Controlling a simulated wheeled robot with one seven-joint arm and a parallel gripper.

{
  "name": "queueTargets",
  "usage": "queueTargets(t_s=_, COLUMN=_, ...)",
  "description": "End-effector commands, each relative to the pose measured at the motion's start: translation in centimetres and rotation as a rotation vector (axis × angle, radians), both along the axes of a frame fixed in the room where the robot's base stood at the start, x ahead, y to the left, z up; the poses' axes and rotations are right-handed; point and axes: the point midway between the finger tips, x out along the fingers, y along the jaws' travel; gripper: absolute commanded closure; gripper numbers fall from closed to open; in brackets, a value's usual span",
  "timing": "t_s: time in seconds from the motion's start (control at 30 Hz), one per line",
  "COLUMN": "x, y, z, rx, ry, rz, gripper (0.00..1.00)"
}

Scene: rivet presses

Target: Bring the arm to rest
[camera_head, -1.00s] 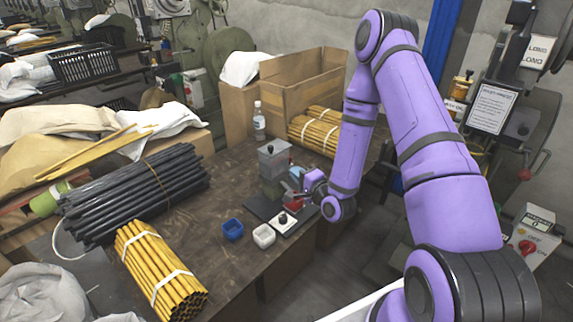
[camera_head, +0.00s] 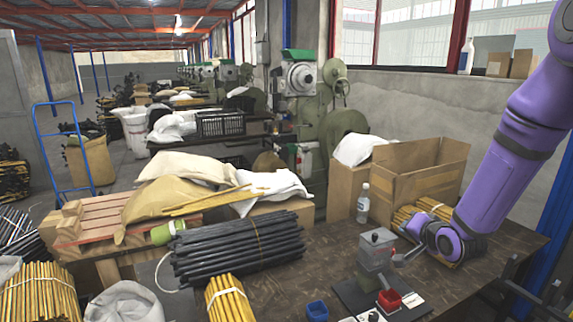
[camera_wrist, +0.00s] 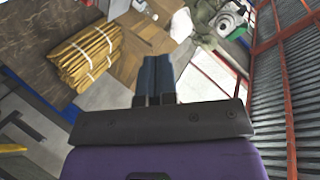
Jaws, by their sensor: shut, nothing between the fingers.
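My purple arm (camera_head: 500,160) comes in from the right edge of the head view and reaches down to its wrist (camera_head: 432,238), in front of a bundle of yellow sticks. My gripper shows in the wrist view (camera_wrist: 153,80), where its two dark fingers lie side by side, shut and empty. In the head view I cannot make out the fingers clearly. The grey press-like fixture (camera_head: 376,252) stands on the table left of my wrist, with a red bin (camera_head: 389,300) below it.
An open cardboard box (camera_head: 420,170) and a bottle (camera_head: 363,203) stand behind the fixture. Black rods (camera_head: 240,247) lie to the left. A blue bin (camera_head: 317,311) is at the front. Yellow sticks (camera_wrist: 82,52) also show in the wrist view. Bare table (camera_head: 500,262) lies at right.

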Motion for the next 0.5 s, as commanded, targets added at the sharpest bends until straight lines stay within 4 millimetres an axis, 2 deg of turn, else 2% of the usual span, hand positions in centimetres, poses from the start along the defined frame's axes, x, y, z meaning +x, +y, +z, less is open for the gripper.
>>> queueTargets(t_s=0.03, x=-0.3, y=0.0, z=1.5, rx=-0.046, ry=0.010, rz=0.004, gripper=1.00)
queueTargets(t_s=0.27, x=-2.9, y=-0.3, z=6.5, rx=-0.244, ry=0.102, rz=0.024, gripper=1.00)
queueTargets(t_s=0.5, x=-7.1, y=-0.5, z=11.5, rx=-0.405, ry=0.205, rz=0.050, gripper=1.00)
